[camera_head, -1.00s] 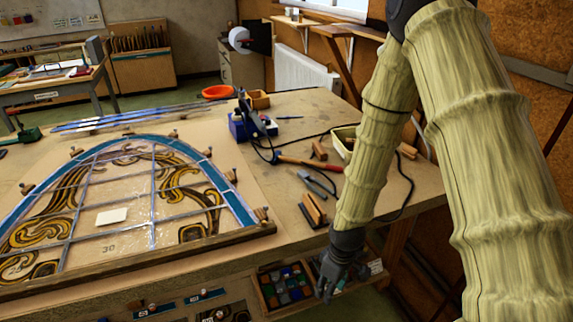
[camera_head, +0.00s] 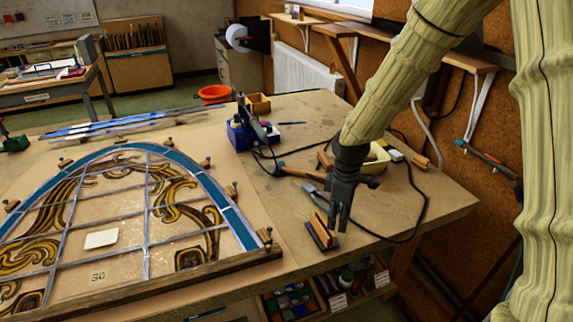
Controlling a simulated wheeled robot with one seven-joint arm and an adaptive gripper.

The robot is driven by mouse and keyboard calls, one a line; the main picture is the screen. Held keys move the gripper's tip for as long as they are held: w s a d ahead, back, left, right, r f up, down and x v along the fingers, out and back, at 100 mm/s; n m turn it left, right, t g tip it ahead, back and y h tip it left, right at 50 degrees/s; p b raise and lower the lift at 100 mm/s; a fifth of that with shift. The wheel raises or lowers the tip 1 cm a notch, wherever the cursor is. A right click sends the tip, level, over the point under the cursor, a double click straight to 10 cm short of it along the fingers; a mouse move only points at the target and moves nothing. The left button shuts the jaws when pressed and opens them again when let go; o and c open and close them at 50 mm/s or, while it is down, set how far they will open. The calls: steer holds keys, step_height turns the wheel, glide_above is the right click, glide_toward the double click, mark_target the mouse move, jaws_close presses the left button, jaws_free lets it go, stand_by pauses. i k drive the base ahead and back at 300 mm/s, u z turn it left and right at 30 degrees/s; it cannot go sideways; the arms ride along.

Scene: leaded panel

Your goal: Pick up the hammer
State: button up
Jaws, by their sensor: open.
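The hammer (camera_head: 302,173) lies on the workbench right of the leaded panel. Its dark head points left, and its reddish-orange handle runs right towards my gripper. The handle's right end is close to or behind my gripper in this view. My gripper (camera_head: 339,226) points down over the bench, to the right of and nearer than the hammer. Its fingers are apart with nothing between them. I cannot tell its exact height above the bench.
Pliers (camera_head: 316,194) and a wooden block (camera_head: 322,231) lie beside my gripper. A blue soldering station (camera_head: 243,135) with a cable stands behind the hammer. A pale tub (camera_head: 376,160) sits to the right. The leaded panel (camera_head: 100,225) fills the bench's left.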

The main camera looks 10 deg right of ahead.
mark_target(281, 164)
steer(key=i, duration=1.15)
